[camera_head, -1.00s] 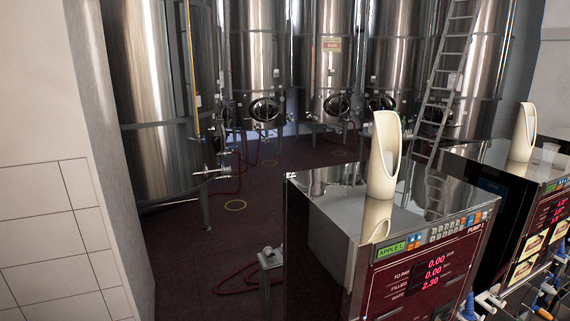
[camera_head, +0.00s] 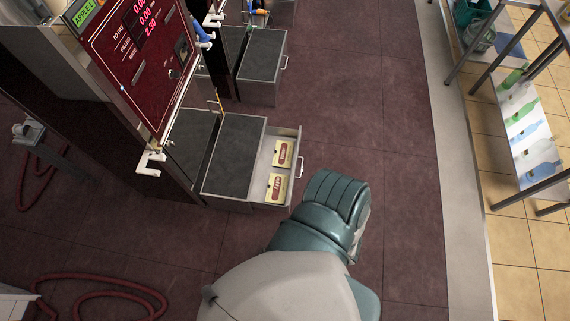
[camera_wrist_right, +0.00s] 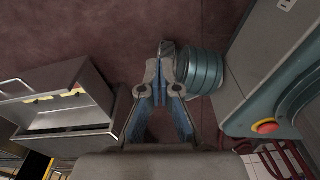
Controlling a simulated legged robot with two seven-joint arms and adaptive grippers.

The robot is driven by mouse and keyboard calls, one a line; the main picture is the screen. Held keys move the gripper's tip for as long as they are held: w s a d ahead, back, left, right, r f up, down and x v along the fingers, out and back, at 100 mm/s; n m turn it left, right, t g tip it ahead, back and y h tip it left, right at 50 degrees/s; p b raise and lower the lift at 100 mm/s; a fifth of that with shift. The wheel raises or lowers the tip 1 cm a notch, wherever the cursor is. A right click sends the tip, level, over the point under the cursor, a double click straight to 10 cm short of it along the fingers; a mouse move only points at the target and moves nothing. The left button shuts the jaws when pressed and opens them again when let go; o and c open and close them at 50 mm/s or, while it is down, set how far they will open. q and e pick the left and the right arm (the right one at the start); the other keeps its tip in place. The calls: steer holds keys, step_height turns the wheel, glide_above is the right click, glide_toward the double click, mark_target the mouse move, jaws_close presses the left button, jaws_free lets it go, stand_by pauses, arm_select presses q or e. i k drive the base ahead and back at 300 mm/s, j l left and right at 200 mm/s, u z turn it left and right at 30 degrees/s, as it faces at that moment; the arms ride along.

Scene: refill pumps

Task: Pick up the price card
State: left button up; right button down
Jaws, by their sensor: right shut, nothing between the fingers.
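Two cream-and-red cards (camera_head: 283,153) (camera_head: 276,187) lie in an open drawer (camera_head: 297,134) below the pump in the head view. Both look like price cards, but their print is too small to read. In the right wrist view the drawer (camera_wrist_right: 70,130) is to the left of my right gripper, with thin yellow edges of the cards (camera_wrist_right: 68,93) showing. My right gripper (camera_wrist_right: 166,50) is shut and empty, apart from the drawer. It is not visible in the head view, where only a teal and white arm part of mine shows. My left gripper is not in view.
The pump's dark red panel (camera_head: 140,60) stands at the upper left. A second drawer unit (camera_head: 263,65) is behind. Red hose (camera_head: 100,283) lies on the floor at lower left. A bottle rack (camera_head: 530,125) stands at right. The dark red floor (camera_head: 405,160) between is clear.

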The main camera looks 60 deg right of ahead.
mark_target(277, 186)
steer(key=z, duration=0.45)
steer(key=k+z, duration=0.15)
steer(key=z, duration=0.7)
steer(key=k+z, duration=0.15)
steer(key=z, duration=0.3)
